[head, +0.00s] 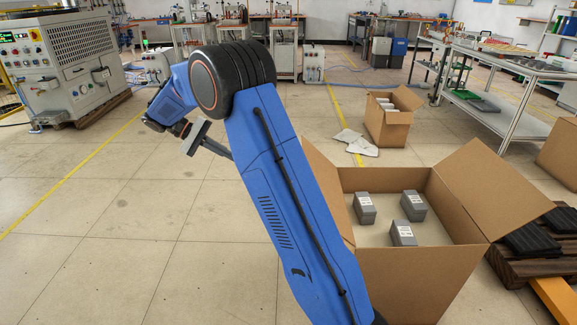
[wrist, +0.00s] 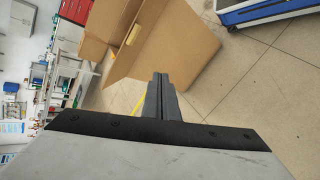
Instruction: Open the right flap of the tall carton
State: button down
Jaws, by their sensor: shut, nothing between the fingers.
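The tall carton (head: 410,285) stands open-topped at the right of the head view. Its right flap (head: 490,185) is swung outward, tilted up and away from the opening. Its left flap (head: 325,190) also leans outward, partly behind my arm. Three grey labelled blocks (head: 403,233) show inside. My gripper (head: 230,156) is left of the carton in the head view, apart from it. In the wrist view my gripper (wrist: 160,80) is shut and empty, with a brown cardboard panel (wrist: 180,45) beyond its fingertips; I cannot tell which flap that is.
A smaller open carton (head: 388,125) stands behind, with white papers (head: 355,142) beside it. A metal workbench (head: 500,75) is at the back right. Dark slabs on a wooden pallet (head: 535,262) lie right of the tall carton. The floor at left is clear.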

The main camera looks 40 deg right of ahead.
jog(key=s+d+r+n+t+y, duration=0.2)
jog(key=s+d+n+t+y, duration=0.25)
jog(key=s+d+n, duration=0.7)
jog(key=s+d+f+n, duration=0.2)
jog(key=d+f, duration=0.4)
jog(key=shift+s, duration=0.3)
jog(key=shift+r+g, duration=0.1)
jog(key=shift+g, duration=0.15)
jog(key=shift+t+y, duration=0.4)
jog(key=shift+y, duration=0.35)
jog(key=shift+s+d+r, duration=0.45)
jog(key=shift+d+r, duration=0.15)
jog(key=shift+r, duration=0.15)
jog(key=shift+s+d+r, duration=0.4)
jog(key=shift+d+r, duration=0.25)
jog(key=shift+r, duration=0.05)
jog(key=shift+s+d+r, duration=0.45)
jog(key=shift+d+r, duration=0.15)
jog(key=shift+r, duration=0.15)
